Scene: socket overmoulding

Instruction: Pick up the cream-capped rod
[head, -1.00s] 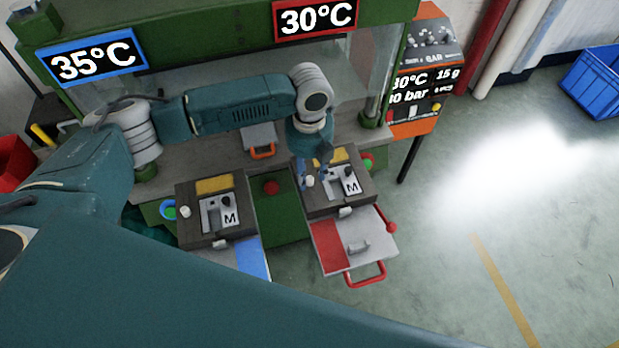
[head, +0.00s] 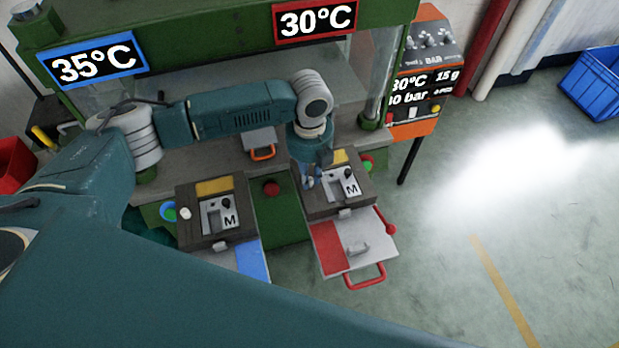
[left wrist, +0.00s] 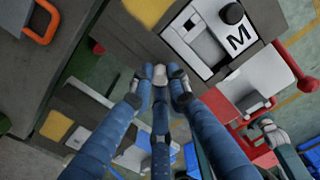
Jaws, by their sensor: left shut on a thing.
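The cream-capped rod shows as a small pale cap (left wrist: 159,74) between the fingertips in the left wrist view. The fingers hide the rest of the rod. My left gripper (head: 309,180) is shut on it at the left edge of the right mould block (head: 350,203). The blue fingers also show in the left wrist view (left wrist: 158,84), closed around the cap. I cannot tell whether the rod is clear of its seat.
The right mould block bears a metal plate marked M (head: 351,187), with a red-and-grey tray (head: 328,248) before it. A left mould block (head: 188,235) has a similar plate and a pale knob (head: 185,213). A red button (head: 271,188) lies between. The press (head: 210,35) stands behind.

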